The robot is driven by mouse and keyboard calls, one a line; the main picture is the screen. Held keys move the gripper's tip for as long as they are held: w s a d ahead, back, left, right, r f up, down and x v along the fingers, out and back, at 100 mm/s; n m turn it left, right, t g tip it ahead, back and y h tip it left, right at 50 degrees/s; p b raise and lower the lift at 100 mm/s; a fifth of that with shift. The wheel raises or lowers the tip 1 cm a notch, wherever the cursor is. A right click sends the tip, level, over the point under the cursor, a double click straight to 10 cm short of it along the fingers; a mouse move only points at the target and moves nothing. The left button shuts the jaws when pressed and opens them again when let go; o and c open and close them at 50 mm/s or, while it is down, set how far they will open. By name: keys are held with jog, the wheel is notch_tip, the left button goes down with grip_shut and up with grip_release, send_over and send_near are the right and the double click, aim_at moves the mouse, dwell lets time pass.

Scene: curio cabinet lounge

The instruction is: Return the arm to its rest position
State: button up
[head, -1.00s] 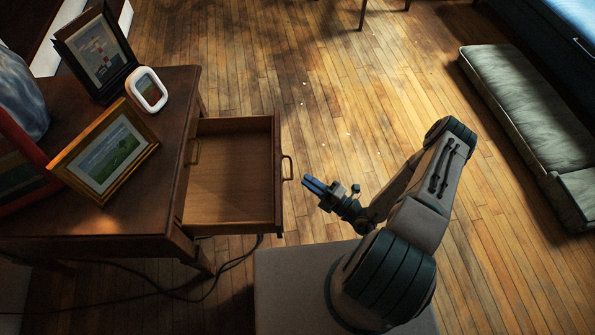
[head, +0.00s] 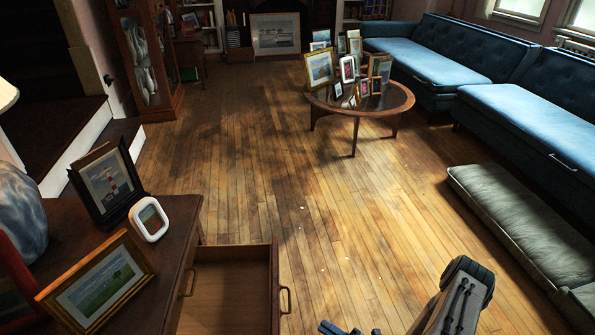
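My gripper (head: 332,327) shows only in part at the bottom edge of the head view, as small blue and dark pieces. Its fingers are too cut off to tell whether they are open or shut. Part of my arm (head: 458,305) rises at the bottom right of it. The gripper is over the floor side, right of the open drawer (head: 232,292) and apart from its handle (head: 286,300). The visible part of the drawer is empty.
The wooden desk (head: 185,222) at left bears several picture frames. A round table (head: 355,108) with more frames stands farther back. Blue sofas (head: 430,62) and a grey-green cushion (head: 525,225) line the right. The wooden floor (head: 300,180) between is clear apart from small pale specks.

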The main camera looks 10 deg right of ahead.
jog(key=s+r+m+g+h+p, duration=0.2)
jog(key=r+m+h+p, duration=0.3)
jog(key=r, duration=1.8)
jog(key=s+r+m+g+h+p, duration=0.3)
jog(key=r+m+p, duration=0.9)
jog(key=r, duration=1.1)
jog(key=s+r+m+g+h+p, duration=0.3)
jog(key=r+m+g+h+p, duration=0.2)
jog(key=r, duration=1.8)
jog(key=m+h+p, duration=0.2)
jog(key=m+p, duration=0.2)
jog(key=shift+d+m+p, duration=0.3)
jog(key=shift+d+p, duration=0.05)
jog(key=shift+s, duration=0.15)
